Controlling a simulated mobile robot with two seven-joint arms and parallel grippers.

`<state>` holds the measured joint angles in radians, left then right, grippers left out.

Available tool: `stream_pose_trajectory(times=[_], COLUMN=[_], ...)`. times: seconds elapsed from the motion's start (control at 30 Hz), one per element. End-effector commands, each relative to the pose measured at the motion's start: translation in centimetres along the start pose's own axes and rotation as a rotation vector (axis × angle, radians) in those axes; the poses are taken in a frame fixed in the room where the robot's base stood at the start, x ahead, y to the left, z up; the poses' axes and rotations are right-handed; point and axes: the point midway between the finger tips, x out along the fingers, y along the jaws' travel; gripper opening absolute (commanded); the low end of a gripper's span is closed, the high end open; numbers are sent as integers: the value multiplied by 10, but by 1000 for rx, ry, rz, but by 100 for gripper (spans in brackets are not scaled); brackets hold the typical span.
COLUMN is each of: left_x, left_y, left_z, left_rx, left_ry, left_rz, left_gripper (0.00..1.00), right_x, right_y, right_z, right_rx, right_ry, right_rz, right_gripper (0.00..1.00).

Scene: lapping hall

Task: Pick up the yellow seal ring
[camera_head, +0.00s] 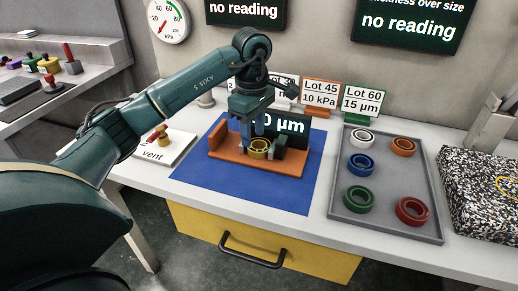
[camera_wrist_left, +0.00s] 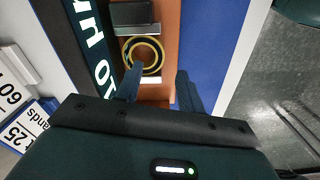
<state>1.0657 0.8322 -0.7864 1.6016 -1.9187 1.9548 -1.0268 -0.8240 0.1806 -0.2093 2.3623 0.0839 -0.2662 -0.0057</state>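The yellow seal ring (camera_head: 258,149) sits on an orange gauge stand (camera_head: 285,169) in front of a dark display reading "0 µm" (camera_head: 291,127). It also shows in the left wrist view (camera_wrist_left: 158,55), lying flat just beyond the fingertips and nearer the left finger. My left gripper (camera_head: 257,134) points down over the ring, its fingers apart with nothing between them. In the wrist view my left gripper (camera_wrist_left: 159,88) is clearly open. I cannot tell whether a fingertip touches the ring. My right gripper is not in view.
The stand rests on a blue mat (camera_head: 200,182). A grey tray (camera_head: 385,225) at right holds several coloured rings. Lot signs (camera_head: 320,92) stand behind. A white "vent" block (camera_head: 165,150) is at left. A speckled block (camera_head: 490,195) is at far right.

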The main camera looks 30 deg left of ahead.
Motion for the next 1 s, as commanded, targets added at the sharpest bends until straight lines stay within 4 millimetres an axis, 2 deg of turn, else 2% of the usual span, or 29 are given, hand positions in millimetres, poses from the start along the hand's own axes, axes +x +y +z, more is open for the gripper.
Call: stream_pose_trajectory(times=[0.2, 0.3, 0.6, 1.0], left_x=[35, 45, 48, 48], left_y=[0, 0, 1, 0], left_z=[4, 4, 4, 4], left_rx=[2, 2, 2, 2], left_ry=[-2, -1, -2, -1], left_rz=[-5, -4, 0, -1], left_gripper=[38, 38, 38, 6], right_x=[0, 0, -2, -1], right_y=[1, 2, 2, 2], right_z=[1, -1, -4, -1], right_rx=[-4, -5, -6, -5], right_ry=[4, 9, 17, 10], right_rz=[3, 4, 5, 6], right_gripper=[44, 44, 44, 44])
